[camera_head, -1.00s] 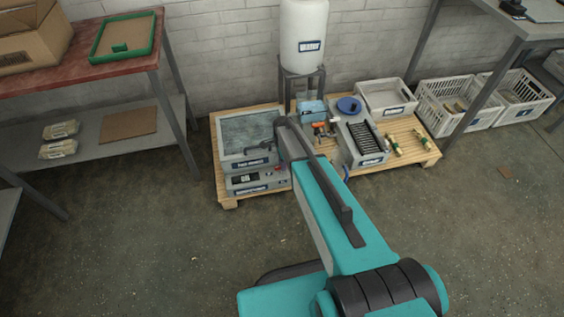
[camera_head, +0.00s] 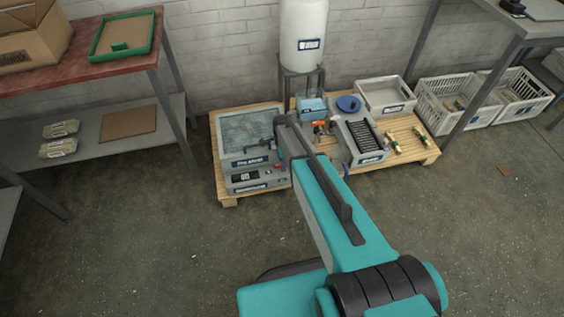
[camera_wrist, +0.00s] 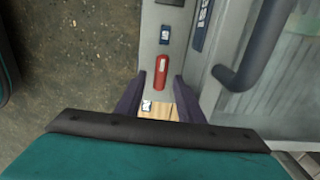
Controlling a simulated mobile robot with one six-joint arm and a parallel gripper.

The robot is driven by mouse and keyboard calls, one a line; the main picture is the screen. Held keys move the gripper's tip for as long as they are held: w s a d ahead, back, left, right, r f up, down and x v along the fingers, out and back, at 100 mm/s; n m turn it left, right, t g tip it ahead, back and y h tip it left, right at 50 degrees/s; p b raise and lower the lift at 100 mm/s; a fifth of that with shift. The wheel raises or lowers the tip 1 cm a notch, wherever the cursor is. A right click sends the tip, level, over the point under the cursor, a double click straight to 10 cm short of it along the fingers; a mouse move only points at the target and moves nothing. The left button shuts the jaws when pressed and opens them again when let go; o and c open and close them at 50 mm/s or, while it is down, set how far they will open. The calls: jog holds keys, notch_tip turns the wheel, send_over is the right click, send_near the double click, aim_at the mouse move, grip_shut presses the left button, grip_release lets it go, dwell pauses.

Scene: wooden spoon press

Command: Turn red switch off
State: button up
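The red switch (camera_wrist: 161,72) sits on the grey front panel of a machine in the wrist view, beside a small blue label (camera_wrist: 165,35). My gripper (camera_wrist: 160,80) is open. Its two dark fingers stand on either side of the lower part of the red switch, with a gap on each side. I cannot tell how far above the panel the fingertips are. In the head view the grey machine (camera_head: 242,184) stands at the left of a wooden pallet, and my arm hides its right side. The switch's on or off position cannot be read.
A dark curved handle (camera_wrist: 255,55) lies close to the right finger in the wrist view. A grey machine with a slotted top (camera_head: 362,140), a white tray (camera_head: 404,104) and a white tank (camera_head: 303,35) stand on or behind the pallet (camera_head: 230,201). The floor in front is clear.

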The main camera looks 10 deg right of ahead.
notch_tip(320, 180, up, 14)
jog(key=p, duration=0.1)
jog(key=shift+p, duration=0.4)
dwell(0.3)
jog(key=shift+f, duration=0.1)
dwell(0.3)
jog(key=s+n+g+p, duration=0.2)
jog(key=s+n+p, duration=0.5)
jog(key=s, duration=1.4)
jog(key=s+a+n+g+p, duration=0.1)
jog(key=s+n+g+p, duration=0.2)
jog(key=s, duration=1.8)
jog(key=n+p, duration=0.4)
jog(key=n, duration=0.4)
jog(key=shift+s+r+p, duration=0.2)
jog(key=shift+r+p, duration=0.1)
jog(key=shift+p, duration=0.05)
